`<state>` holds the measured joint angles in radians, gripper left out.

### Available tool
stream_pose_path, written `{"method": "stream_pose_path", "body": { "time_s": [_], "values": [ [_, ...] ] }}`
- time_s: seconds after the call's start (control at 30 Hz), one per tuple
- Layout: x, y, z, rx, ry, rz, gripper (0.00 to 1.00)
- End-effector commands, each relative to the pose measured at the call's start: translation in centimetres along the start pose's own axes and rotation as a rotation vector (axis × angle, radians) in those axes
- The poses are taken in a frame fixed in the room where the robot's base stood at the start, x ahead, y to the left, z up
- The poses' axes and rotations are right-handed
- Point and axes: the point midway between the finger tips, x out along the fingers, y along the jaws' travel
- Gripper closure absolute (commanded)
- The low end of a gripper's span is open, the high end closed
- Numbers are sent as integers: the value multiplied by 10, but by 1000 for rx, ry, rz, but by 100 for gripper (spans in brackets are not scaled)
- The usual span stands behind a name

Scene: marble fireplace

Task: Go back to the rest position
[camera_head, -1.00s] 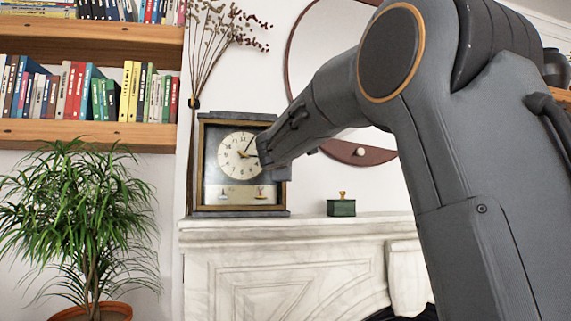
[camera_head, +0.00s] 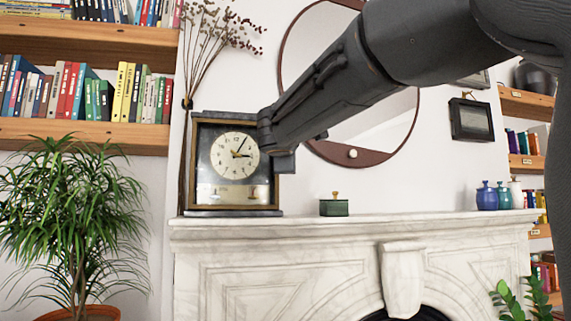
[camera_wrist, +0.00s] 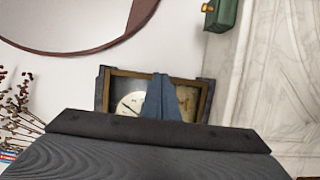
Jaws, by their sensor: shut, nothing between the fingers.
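My gripper (camera_wrist: 161,80) shows in the wrist view as blue-grey fingers closed together, with nothing between them, in front of the mantel clock. In the head view my arm reaches from the upper right, and its wrist end overlaps the right edge of the clock (camera_head: 212,165); the fingers cannot be made out there. The clock has a dark wooden case and a pale round dial, and it stands upright on the marble mantel (camera_head: 420,224). It also shows in the wrist view (camera_wrist: 130,103), turned and partly covered by my fingers. I cannot tell how far the fingers are from it.
A small green box (camera_head: 334,207) with a gold knob stands on the mantel right of the clock. A round mirror (camera_head: 385,130) hangs behind my arm. Several jars (camera_head: 487,196) stand at the mantel's right end. A potted plant (camera_head: 75,225) stands left, below bookshelves (camera_head: 90,133).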

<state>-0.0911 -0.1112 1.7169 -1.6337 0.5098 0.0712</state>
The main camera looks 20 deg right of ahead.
Motion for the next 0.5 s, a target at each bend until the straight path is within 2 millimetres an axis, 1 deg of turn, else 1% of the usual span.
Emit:
{"method": "stream_pose_path", "body": {
  "time_s": [0.03, 0.1, 0.2, 0.33, 0.5],
  "values": [
    [-7, 0, 2, 1, 0, 1, 100],
    [-14, 0, 5, 1, 0, 1, 100],
    [-20, 0, 8, 0, 0, 0, 100],
    [-24, 0, 10, 0, -1, 0, 100],
    [-24, -2, 10, 2, -2, -4, 100]
  ]
}}
